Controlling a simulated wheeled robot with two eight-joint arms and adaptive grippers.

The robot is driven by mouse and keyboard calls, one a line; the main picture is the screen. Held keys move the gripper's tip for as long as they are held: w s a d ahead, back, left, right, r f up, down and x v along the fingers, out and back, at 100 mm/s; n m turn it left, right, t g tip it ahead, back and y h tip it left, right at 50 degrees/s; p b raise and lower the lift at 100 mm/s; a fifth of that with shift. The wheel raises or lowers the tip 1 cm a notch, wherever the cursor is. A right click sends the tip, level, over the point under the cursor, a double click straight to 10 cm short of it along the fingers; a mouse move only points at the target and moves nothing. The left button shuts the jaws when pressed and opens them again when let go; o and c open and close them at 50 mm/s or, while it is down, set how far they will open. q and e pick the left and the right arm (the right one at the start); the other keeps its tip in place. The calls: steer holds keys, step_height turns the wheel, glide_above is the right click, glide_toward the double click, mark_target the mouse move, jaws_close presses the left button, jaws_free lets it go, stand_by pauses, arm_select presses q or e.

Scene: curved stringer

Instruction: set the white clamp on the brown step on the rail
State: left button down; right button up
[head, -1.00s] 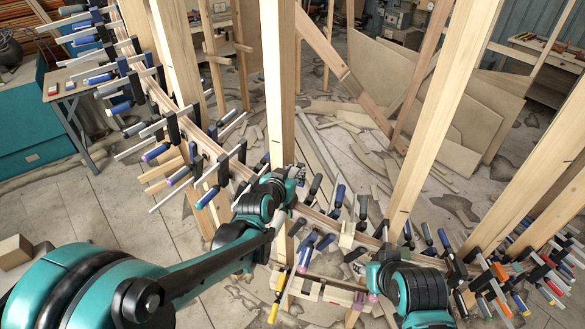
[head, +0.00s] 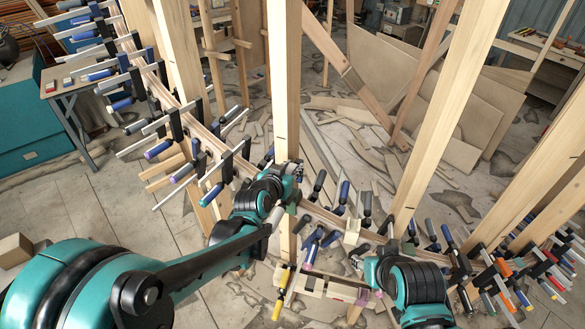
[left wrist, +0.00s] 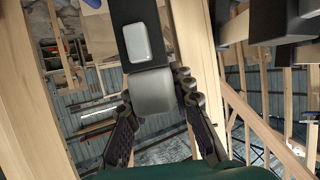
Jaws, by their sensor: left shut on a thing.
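My left gripper (head: 287,173) is at the rail beside the upright wooden post left of centre. In the left wrist view its fingers (left wrist: 157,110) close around a black and pale-grey clamp part (left wrist: 152,92). I take this part to be the white clamp; its far end runs out of the top of that view. The curved rail (head: 325,214) runs from the upper left to the lower right. A pale wooden block (head: 351,234) sits on it, right of the left gripper. I cannot make out the brown step with certainty. My right gripper (head: 378,266) is low, right of centre, its fingers hidden.
Several clamps with blue handles (head: 211,192) line the rail on both sides of my left gripper. Upright posts (head: 434,120) stand along it. Clamps with orange handles (head: 502,267) crowd the right end. Loose boards lie on the floor behind.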

arm_select(q)
steer(key=shift+f, duration=0.45)
steer(key=shift+b, duration=0.4)
steer(key=shift+f, duration=0.2)
steer(key=shift+f+b, duration=1.55)
steer(key=shift+b, duration=0.1)
steer(key=shift+f, duration=0.1)
steer(key=shift+f+b, duration=1.4)
steer(key=shift+b, duration=0.1)
steer(key=shift+f, duration=0.15)
steer(key=shift+f+b, duration=0.4)
steer(key=shift+b, duration=0.15)
